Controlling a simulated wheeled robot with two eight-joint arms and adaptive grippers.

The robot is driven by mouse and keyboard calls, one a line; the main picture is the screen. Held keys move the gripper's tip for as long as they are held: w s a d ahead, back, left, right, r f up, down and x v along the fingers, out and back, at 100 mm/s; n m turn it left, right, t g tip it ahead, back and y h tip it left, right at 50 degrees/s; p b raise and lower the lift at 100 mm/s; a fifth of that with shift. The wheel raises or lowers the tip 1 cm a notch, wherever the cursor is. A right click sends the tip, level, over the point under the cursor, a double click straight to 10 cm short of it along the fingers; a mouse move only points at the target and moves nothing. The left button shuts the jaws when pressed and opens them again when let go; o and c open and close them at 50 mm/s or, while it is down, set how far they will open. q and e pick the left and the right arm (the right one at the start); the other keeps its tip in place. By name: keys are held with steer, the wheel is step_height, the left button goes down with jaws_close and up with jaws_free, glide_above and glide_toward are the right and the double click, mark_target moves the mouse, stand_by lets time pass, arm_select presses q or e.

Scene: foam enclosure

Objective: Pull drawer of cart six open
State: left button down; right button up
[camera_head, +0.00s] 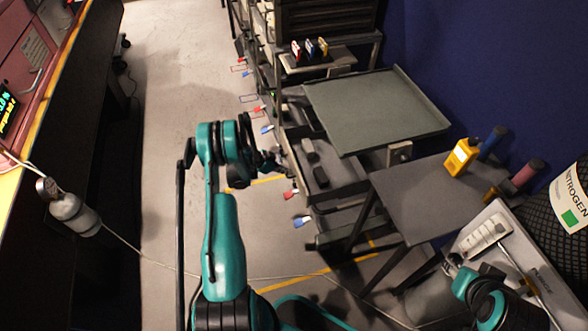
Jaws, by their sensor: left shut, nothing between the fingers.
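A grey cart with a flat tray top (385,108) stands right of centre. Below its top, a drawer (345,186) sticks out to the left, with dark objects inside. I cannot read a number on the cart. My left gripper (277,162) is shut and empty at the drawer's left front edge; whether it touches the edge is unclear. My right gripper (453,263) is at the lower right beside a grey bin, small and partly hidden, so its jaws cannot be judged.
A grey table (425,195) with a yellow device (460,157) stands right of the cart. More carts line the aisle behind. A thin cable crosses the floor. The floor (185,80) at the back left is clear.

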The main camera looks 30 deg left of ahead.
arm_select(q)
steer(key=s+a, duration=0.4)
steer(key=shift+s, duration=0.35)
arm_select(e)
steer(key=shift+w, duration=0.1)
